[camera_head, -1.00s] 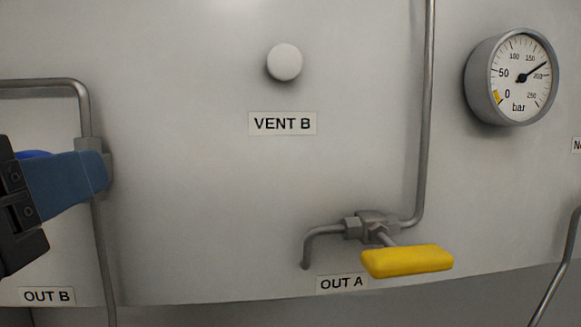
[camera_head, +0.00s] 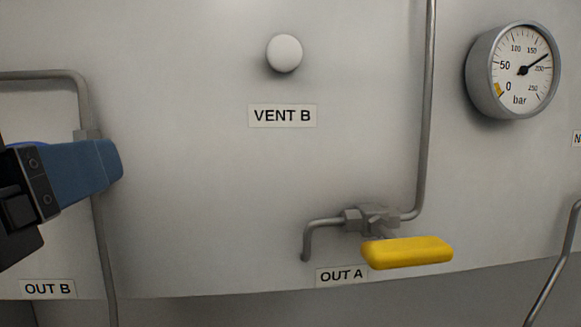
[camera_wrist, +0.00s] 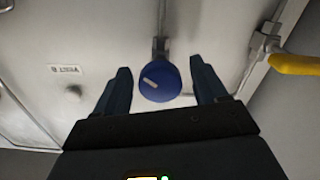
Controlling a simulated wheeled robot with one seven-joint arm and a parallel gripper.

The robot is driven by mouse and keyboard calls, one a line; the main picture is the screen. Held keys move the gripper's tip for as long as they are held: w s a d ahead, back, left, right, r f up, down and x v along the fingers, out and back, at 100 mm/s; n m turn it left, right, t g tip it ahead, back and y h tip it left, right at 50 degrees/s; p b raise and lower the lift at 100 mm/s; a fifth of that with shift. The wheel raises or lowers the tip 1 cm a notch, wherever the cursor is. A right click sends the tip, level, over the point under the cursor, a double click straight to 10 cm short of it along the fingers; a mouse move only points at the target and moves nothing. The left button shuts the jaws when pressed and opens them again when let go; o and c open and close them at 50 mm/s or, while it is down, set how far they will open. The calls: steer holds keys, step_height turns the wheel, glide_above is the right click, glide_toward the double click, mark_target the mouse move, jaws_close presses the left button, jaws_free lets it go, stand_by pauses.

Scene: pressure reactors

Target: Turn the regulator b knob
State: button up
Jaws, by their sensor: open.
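A round blue knob (camera_wrist: 158,82) with a white pointer line shows in the wrist view, on a fitting at the end of a pipe. No label on it can be read, so I cannot confirm it is regulator b. My gripper (camera_wrist: 160,65) is open, with one finger on each side of the knob and a gap to each; how deep the knob sits between them I cannot tell. In the head view one blue finger of my gripper (camera_head: 110,162) shows at the left edge, and a sliver of brighter blue behind it is mostly hidden.
A yellow-handled OUT A valve (camera_head: 407,252) sits at the lower middle right, with a pipe rising from it. A white VENT B knob (camera_head: 284,53) and a pressure gauge (camera_head: 513,70) are on the panel. The OUT B label (camera_head: 48,289) is at lower left. Panel between is clear.

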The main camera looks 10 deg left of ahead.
steer(key=b+v, duration=0.1)
steer(key=v, duration=0.6)
steer(key=shift+s, duration=0.25)
steer(key=shift+b, duration=0.3)
steer(key=w+m+t, duration=0.1)
steer(key=w+m, duration=0.1)
steer(key=w+a+m+t+p, duration=0.1)
steer(key=w+t, duration=0.1)
steer(key=w, duration=0.1)
steer(key=w+m+t, duration=0.1)
steer(key=w+m, duration=0.1)
steer(key=shift+w+a+r+m+t+h+p, duration=0.2)
steer(key=shift+w+a+m+t+h+p, duration=0.1)
steer(key=shift+a+t+h+p, duration=0.1)
steer(key=shift+c, duration=0.5)
